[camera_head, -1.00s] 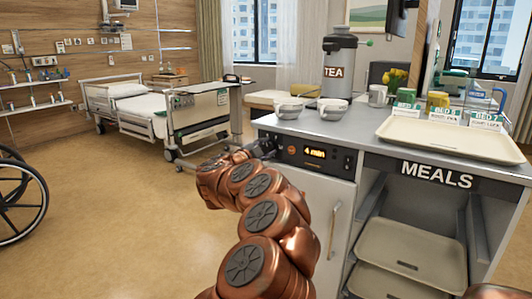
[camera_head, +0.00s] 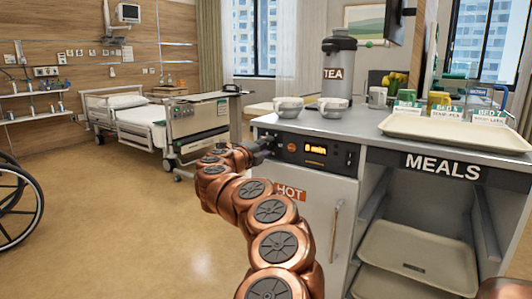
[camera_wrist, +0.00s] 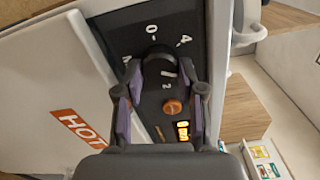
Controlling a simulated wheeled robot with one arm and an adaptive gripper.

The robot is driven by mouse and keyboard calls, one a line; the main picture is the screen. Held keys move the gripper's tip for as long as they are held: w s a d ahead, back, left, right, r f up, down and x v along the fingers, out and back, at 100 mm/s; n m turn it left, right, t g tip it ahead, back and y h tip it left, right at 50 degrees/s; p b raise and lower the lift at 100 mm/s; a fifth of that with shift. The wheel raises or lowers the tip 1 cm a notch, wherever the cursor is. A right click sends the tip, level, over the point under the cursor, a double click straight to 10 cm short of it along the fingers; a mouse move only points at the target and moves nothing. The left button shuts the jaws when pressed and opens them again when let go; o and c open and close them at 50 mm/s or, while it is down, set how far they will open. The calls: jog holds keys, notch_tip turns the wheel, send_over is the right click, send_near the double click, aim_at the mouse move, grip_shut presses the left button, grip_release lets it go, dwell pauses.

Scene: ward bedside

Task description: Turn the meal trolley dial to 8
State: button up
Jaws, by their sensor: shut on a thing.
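The meal trolley (camera_head: 300,210) has a black control panel with the dial (camera_wrist: 158,64) at its left end. In the wrist view the dial is a round black knob with a pale mark. White figures, including 0, 4 and 2, stand around it, some partly hidden. My gripper (camera_wrist: 160,82) is shut on the dial, one finger on each side of it. In the head view my gripper (camera_head: 262,146) covers most of the dial. I cannot tell which figure the dial points to. The lit amber display (camera_head: 316,149) is too blurred to read.
An orange button (camera_wrist: 172,107) sits beside the dial. White cups (camera_head: 288,106), a tea urn (camera_head: 337,85) and a beige tray (camera_head: 460,132) stand on the trolley top. A bed (camera_head: 150,120) and a wheelchair (camera_head: 20,205) are at left, with clear floor between.

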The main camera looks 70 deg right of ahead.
jog(key=shift+f+m, duration=0.1)
jog(key=shift+m, duration=0.3)
jog(key=o, duration=1.1)
jog(key=shift+o, duration=0.2)
jog(key=shift+a, duration=0.1)
jog(key=v, duration=1.2)
